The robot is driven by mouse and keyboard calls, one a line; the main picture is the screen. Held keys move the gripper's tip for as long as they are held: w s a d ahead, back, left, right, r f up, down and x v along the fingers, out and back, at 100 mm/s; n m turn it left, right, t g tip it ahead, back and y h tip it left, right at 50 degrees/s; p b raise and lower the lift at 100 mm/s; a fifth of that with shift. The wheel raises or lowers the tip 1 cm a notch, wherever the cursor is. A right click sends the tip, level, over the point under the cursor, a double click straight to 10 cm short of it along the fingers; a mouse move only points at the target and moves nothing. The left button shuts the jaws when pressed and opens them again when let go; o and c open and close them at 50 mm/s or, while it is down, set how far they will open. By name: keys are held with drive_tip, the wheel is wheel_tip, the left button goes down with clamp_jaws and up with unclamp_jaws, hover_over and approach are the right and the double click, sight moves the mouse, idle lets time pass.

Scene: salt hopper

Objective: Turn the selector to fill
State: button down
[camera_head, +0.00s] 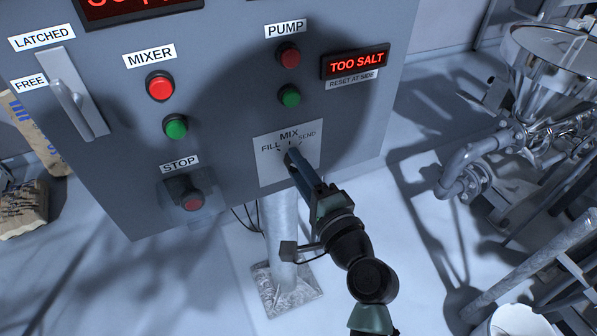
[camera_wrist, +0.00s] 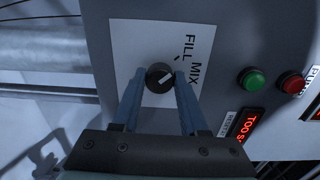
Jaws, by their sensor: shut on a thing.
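The selector (camera_wrist: 159,78) is a round dark knob with a white pointer line on a white plate (camera_wrist: 135,40). In the wrist view the plate is turned sideways, with FILL (camera_wrist: 190,41) and MIX (camera_wrist: 194,73) readable. The pointer line slants right and slightly up, seemingly between the FILL tick and MIX. My gripper (camera_wrist: 160,76) is shut on the knob, one blue finger on each side. In the head view my gripper (camera_head: 291,156) reaches the plate (camera_head: 272,172) under FILL, MIX and SEND, hiding most of the knob. SEND is hidden in the wrist view.
The grey panel also bears red (camera_head: 160,86) and green (camera_head: 175,127) mixer buttons, pump buttons (camera_head: 289,96), a STOP button (camera_head: 191,199), a latch handle (camera_head: 73,95) and a lit TOO SALT display (camera_head: 356,62). Metal pipework (camera_head: 470,165) stands at right.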

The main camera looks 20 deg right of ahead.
drive_tip(key=shift+n, duration=0.3)
drive_tip(key=shift+c, duration=2.2)
unclamp_jaws()
drive_tip(key=s+b, duration=0.1)
drive_tip(key=s, duration=1.2)
drive_tip(key=shift+d+r, duration=0.15)
drive_tip(key=shift+d, duration=0.25)
